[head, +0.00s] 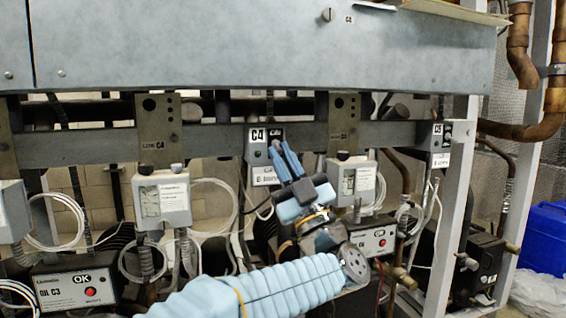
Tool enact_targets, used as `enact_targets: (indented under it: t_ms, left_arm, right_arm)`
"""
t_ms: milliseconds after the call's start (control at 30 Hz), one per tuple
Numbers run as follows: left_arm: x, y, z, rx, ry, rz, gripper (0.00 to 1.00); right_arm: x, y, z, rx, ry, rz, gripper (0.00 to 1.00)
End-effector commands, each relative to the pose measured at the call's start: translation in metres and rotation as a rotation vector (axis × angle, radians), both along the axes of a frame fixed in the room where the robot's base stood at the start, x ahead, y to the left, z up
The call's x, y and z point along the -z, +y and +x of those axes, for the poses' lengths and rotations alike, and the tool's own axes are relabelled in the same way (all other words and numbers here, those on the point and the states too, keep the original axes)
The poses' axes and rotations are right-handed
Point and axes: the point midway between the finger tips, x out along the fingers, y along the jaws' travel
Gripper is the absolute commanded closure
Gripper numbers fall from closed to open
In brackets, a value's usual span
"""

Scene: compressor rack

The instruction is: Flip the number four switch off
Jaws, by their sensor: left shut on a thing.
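My left gripper (281,148), with blue fingers, reaches up from the lower right to the right side of this box. Its fingertips are at the box's front and are shut on the number four switch there. The fingers hide the switch, so its position cannot be told. My right gripper is not in view.
A similar switch box marked C5 (438,136) hangs to the right. Grey pressure controls (162,200) (354,182) with coiled white tubes flank the C4 box. Black OK modules (78,290) sit lower. A wide metal panel (260,45) spans above; copper pipes (548,110) stand at right.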

Motion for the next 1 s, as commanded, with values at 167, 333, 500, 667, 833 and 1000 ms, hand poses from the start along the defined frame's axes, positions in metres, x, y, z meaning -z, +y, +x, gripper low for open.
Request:
enact_targets:
  t_ms: [167,333,500,667,833,1000]
  left_arm:
    - [0.0,-0.001,0.0,0.002,0.001,0.001,0.85]
    - [0.0,-0.001,0.0,0.001,0.001,0.001,0.63]
    - [0.0,0.0,0.0,0.001,0.001,0.001,0.63]
    - [0.004,-0.003,-0.003,0.001,0.002,0.0,0.63]
    - [0.026,-0.015,-0.017,0.003,0.004,0.001,0.63]
    - [0.058,-0.033,-0.041,0.004,0.004,0.003,0.63]
  right_arm:
    - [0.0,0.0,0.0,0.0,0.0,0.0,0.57]
    - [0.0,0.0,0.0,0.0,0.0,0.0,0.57]
    - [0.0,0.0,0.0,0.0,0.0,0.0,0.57]
    - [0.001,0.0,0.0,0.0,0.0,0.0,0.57]
    - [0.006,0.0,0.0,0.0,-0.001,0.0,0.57]
    - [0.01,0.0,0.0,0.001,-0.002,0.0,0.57]
